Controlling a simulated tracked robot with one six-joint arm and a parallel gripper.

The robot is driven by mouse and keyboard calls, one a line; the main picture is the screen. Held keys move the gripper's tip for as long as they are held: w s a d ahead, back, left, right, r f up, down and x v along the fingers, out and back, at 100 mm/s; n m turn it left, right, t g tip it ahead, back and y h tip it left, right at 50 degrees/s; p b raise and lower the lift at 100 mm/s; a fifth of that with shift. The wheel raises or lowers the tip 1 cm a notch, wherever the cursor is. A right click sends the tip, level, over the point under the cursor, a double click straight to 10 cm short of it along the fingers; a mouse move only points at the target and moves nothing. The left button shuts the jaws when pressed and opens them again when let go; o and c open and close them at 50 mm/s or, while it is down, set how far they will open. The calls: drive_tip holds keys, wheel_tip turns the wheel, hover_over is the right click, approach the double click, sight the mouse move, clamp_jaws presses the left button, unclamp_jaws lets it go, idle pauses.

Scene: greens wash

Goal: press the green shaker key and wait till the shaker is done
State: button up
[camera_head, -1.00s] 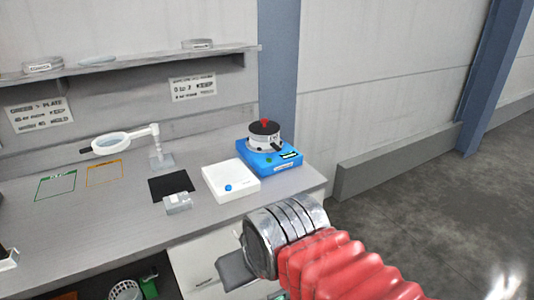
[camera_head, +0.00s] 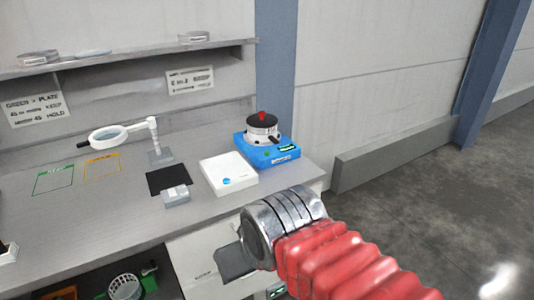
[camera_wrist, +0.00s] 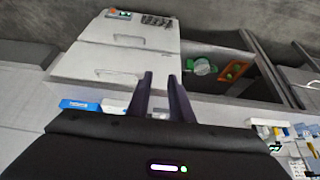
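The blue shaker (camera_head: 268,151) stands at the right end of the bench, with a round metal and black top and a red knob. Its green key (camera_head: 266,153) is on the front face, beside a small lit display (camera_head: 287,148). My gripper (camera_head: 232,262) is in front of and below the bench edge, well apart from the shaker. In the wrist view my gripper's two dark fingers (camera_wrist: 165,88) stand apart with a gap and nothing between them. A blue edge (camera_wrist: 80,105) at the left of the wrist view may be the shaker.
A white box with a blue button (camera_head: 229,174) sits left of the shaker. A black mat (camera_head: 167,180), a small grey block (camera_head: 176,195) and a magnifier lamp (camera_head: 109,136) are further left. Drawers (camera_wrist: 116,62) and an open bay with a basket (camera_wrist: 200,67) are under the bench.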

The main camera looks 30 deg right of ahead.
clamp_jaws()
idle(1.4)
